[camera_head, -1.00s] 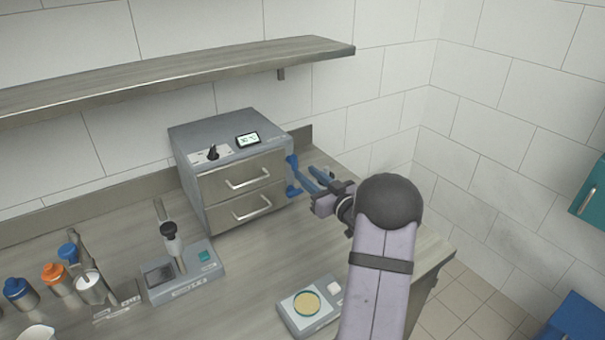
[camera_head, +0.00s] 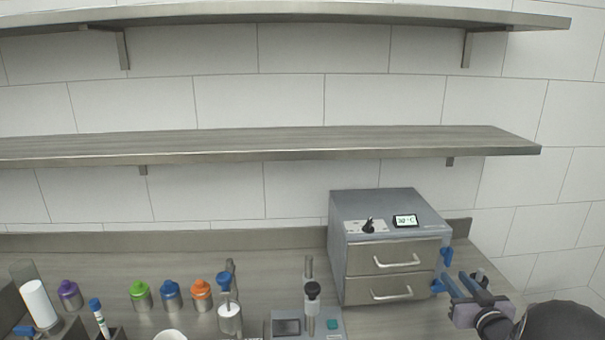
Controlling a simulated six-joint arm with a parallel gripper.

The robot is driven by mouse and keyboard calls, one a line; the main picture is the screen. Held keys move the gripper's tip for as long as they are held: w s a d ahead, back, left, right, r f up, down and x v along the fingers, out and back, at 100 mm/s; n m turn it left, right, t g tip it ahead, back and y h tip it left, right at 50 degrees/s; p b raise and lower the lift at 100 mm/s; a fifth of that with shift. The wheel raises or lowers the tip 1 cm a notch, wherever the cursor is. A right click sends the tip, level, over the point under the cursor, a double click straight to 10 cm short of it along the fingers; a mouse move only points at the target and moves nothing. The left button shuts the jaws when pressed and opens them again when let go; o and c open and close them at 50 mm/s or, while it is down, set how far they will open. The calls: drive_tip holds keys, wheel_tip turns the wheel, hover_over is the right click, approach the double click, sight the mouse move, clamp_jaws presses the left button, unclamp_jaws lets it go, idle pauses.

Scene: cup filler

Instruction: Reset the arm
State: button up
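My gripper (camera_head: 457,280) is at the lower right, just right of the grey drawer unit (camera_head: 388,225). Its two blue fingers point up and to the left, with a gap between them, and nothing shows in the gap. The fingers are near the blue side fittings (camera_head: 446,256) of the unit; I cannot tell whether they touch. Both drawers of the unit are closed. The rest of my arm is mostly cut off by the bottom right edge.
A device with a black-topped post (camera_head: 312,300), an orange-capped bottle (camera_head: 201,292), a blue-capped bottle (camera_head: 171,293), a green-capped bottle (camera_head: 141,293) and a purple-capped bottle (camera_head: 69,293) stand along the bench (camera_head: 270,268). A shelf (camera_head: 270,143) runs above.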

drive_tip(key=s+a+f+g+p, duration=0.1)
drive_tip(key=s+a+f+g, duration=0.1)
drive_tip(key=s+a+g, duration=0.2)
drive_tip(key=s+a+f+g+p, duration=0.1)
drive_tip(key=s+a+f+g, duration=0.2)
drive_tip(key=s+a, duration=0.4)
drive_tip(key=s+a+f+g+p, duration=0.1)
drive_tip(key=s+a+g, duration=0.4)
drive_tip(key=a, duration=0.5)
drive_tip(key=shift+s+a+f, duration=0.1)
drive_tip(key=shift+s+f, duration=0.65)
drive_tip(key=shift+f, duration=0.05)
drive_tip(key=s+a+g, duration=0.1)
drive_tip(key=s+a, duration=0.1)
drive_tip(key=s, duration=0.2)
drive_tip(key=s+a+g+y, duration=0.1)
drive_tip(key=s+a+g, duration=0.1)
drive_tip(key=s+a, duration=0.1)
drive_tip(key=s+a+g+p, duration=0.1)
drive_tip(key=s+a, duration=0.1)
drive_tip(key=s, duration=0.4)
drive_tip(key=shift+a+f+n, duration=0.2)
drive_tip(key=shift+a+n, duration=0.1)
drive_tip(key=shift+n, duration=0.1)
drive_tip(key=shift+w, duration=0.2)
